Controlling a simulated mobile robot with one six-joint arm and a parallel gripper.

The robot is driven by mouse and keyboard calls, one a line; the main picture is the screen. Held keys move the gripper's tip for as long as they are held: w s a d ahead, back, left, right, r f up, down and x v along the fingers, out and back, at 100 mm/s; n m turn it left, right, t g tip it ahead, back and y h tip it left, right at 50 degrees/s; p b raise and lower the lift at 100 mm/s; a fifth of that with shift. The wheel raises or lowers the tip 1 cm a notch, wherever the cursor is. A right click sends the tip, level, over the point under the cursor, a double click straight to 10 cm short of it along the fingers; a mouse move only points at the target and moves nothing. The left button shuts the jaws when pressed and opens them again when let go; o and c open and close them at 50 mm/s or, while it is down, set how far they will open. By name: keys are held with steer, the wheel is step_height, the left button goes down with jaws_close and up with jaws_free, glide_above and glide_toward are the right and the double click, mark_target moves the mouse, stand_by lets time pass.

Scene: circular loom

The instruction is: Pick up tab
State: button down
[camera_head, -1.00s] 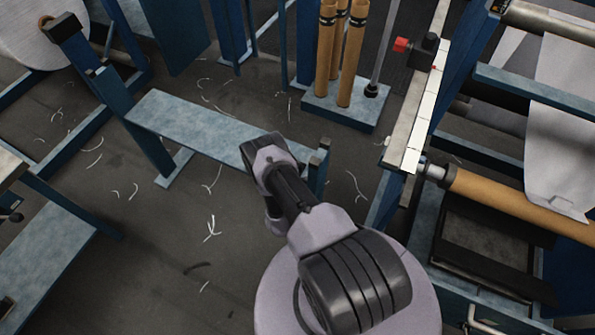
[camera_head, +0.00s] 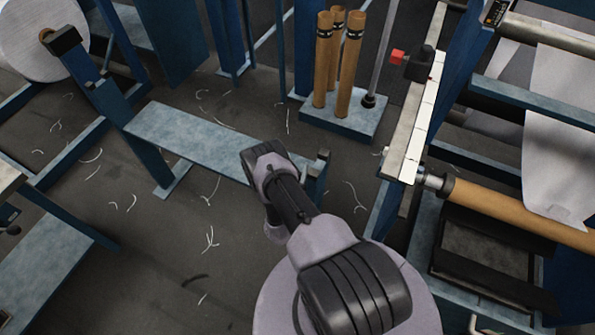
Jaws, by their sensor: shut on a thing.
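A white sheet (camera_head: 562,130) hangs over the rollers at the right edge of the head view. Its lower edge lies against a brown tube (camera_head: 480,200). A small pale flap (camera_head: 557,212) shows at that lower edge; I cannot tell for sure that it is the tab. My arm rises from the lower middle of the view and bends at an elbow over the floor. My gripper is not visible; the arm's own links may hide it. Whatever it may hold is hidden too.
A blue bench-like beam (camera_head: 185,135) runs left of my arm. Brown tubes (camera_head: 350,70) stand on a blue base (camera_head: 350,122). A black block with a red knob (camera_head: 398,56) sits on a pale rail (camera_head: 405,140). Open floor with white scraps lies at lower left.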

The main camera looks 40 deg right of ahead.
step_height(320, 180, up, 27)
steer(key=p, duration=1.2)
